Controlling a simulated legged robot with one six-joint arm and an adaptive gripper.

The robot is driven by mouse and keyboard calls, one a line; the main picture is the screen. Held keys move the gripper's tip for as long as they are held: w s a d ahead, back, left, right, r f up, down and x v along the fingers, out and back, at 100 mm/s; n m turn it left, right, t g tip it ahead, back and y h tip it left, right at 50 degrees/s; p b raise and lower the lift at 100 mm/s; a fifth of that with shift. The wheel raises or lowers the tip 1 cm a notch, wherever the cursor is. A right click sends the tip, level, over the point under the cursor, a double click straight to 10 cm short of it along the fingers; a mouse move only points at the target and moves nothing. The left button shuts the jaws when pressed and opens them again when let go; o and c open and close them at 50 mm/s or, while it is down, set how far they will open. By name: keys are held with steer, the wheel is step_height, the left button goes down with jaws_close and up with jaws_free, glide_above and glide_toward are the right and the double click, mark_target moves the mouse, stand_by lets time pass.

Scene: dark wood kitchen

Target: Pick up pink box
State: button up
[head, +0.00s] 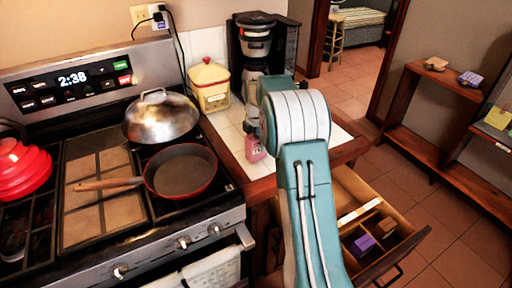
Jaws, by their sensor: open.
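A small pink box (257,149) stands on the light countertop near its front edge, left of my arm. My gripper (252,130) points down over it, partly hidden behind my teal and white arm. The fingers are small and dark in this view. They look open and sit at or just above the top of the box. I cannot tell whether they touch it. The right side of the box is hidden by my arm.
A black coffee maker (256,45) stands behind my gripper, and a yellow canister (209,86) to its left. The stove (130,240) holds a red-rimmed pan (180,171) and a domed lid (160,116). An open drawer (408,248) juts out below the counter, right of my arm.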

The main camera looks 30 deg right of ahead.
steer(key=c, duration=1.3)
